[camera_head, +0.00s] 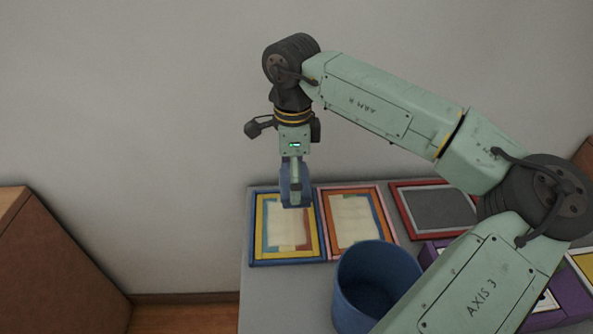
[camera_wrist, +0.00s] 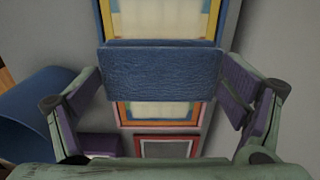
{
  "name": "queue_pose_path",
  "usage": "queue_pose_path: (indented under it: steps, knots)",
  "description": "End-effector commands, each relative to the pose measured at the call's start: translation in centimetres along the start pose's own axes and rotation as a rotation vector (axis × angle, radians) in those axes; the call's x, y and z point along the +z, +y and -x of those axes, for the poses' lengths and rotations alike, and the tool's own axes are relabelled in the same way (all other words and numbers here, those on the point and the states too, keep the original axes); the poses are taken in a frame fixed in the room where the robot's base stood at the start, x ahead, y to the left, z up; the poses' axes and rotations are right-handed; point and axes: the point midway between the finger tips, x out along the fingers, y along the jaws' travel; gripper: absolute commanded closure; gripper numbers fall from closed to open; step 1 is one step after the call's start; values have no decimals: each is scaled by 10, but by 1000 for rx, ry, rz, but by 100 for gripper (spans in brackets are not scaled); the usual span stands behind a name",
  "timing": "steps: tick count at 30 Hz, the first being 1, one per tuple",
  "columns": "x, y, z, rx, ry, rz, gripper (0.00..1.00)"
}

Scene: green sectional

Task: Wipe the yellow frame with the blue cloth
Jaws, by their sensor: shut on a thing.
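My gripper (camera_head: 295,200) is shut on the blue cloth (camera_wrist: 160,72), which looks like a thick folded pad. In the head view the cloth (camera_head: 285,185) hangs down at the fingers, over the upper part of the yellow frame. The yellow frame (camera_head: 260,228) has a blue outer border and a pale centre, and lies at the left end of the grey table. In the wrist view its yellow edge (camera_wrist: 112,22) shows beyond the cloth, which hides part of it. I cannot tell whether the cloth touches the frame.
An orange-and-pink frame (camera_head: 383,212) lies just right of it, then a red frame (camera_head: 398,215) with a grey centre. A blue bin (camera_head: 350,295) stands in front. A purple object (camera_head: 570,295) is at the right, partly behind my arm. A wall is behind the table.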

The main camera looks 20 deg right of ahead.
Motion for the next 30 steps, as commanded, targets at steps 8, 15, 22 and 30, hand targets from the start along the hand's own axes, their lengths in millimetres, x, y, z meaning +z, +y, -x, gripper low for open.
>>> queue_pose_path:
  steps: [8, 15, 22, 30]
  knots:
    - [0, 1, -32, 2, 0, 0, 32]
    - [1, 1, -60, 2, -1, 1, 32]
    - [0, 0, -90, 1, 0, 0, 32]
    - [0, 0, -100, 1, 0, 0, 32]
